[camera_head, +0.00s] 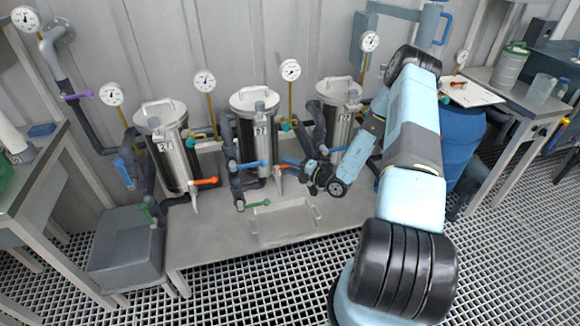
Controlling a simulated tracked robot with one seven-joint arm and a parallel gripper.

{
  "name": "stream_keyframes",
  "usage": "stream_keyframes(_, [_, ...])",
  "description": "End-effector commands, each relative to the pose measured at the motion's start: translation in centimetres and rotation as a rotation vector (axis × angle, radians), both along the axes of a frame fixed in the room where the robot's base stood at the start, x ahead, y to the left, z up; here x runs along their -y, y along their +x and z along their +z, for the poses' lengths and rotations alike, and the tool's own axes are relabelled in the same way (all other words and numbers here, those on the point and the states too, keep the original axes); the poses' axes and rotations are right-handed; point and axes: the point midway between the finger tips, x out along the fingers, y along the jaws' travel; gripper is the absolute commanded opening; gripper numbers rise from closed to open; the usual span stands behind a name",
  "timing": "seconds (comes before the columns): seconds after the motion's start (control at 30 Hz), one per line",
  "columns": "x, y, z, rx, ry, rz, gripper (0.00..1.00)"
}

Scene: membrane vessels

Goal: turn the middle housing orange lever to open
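The middle housing (257,137) is an upright steel cylinder with a handled lid, between two similar housings.
The left housing (168,150) has an orange lever (205,181) lying sideways. The right housing (338,115) stands behind my arm. A shallow tray (285,232) lies on the bench.

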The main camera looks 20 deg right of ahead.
Motion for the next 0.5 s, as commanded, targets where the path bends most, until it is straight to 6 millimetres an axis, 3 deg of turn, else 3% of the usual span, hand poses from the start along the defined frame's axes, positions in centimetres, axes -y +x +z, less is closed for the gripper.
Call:
stream_keyframes(0.07, [0.01, -0.01, 0.0, 0.0, 0.0, 0.0, 0.33])
stream_keyframes(0.4, [0.1, -0.03, -0.06, -0.001, -0.001, -0.001, 0.01])
stream_keyframes(0.5, [0.23, -0.01, -0.08, -0.001, -0.001, -0.003, 0.0])
